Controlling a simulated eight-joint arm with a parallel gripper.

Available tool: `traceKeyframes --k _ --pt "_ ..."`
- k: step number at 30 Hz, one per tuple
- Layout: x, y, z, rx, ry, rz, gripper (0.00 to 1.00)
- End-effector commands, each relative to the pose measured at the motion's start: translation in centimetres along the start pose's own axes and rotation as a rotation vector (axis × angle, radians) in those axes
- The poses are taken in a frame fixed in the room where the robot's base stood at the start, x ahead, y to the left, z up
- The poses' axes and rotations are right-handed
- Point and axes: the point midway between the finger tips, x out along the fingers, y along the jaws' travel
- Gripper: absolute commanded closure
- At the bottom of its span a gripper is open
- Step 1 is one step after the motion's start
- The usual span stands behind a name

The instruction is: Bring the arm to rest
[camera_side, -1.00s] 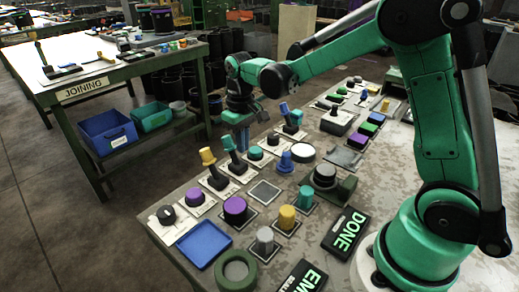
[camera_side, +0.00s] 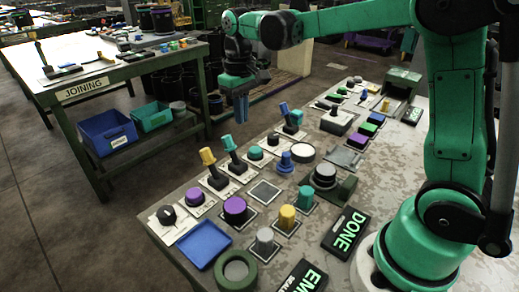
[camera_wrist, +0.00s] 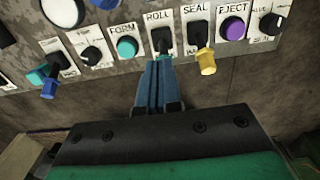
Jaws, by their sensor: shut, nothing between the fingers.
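My gripper (camera_side: 240,108) hangs fingers down in the side view, above and beyond the far edge of the work table (camera_side: 160,191). Its blue-grey fingers are together and hold nothing. In the wrist view the closed fingers (camera_wrist: 160,85) point toward the panel row, just below the label ROLL in the picture. My green arm reaches from its base at the right over the table.
The table holds several levers, coloured knobs and buttons, a blue tray (camera_side: 203,245), a green ring (camera_side: 236,270) and black DONE (camera_side: 347,232) and EM signs. A JOINING table (camera_side: 85,88) with blue and teal bins stands at the left. Open floor lies between.

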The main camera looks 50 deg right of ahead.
Motion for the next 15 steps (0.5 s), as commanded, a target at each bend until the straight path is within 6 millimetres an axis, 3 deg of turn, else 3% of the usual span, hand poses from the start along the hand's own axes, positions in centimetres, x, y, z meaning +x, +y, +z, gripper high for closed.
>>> traceKeyframes --k 8,15 --pt "-0.2 -0.2 0.4 0.0 0.018 0.002 1.0" --pt "-1.7 -1.5 3.8 -0.002 0.198 0.014 1.0"
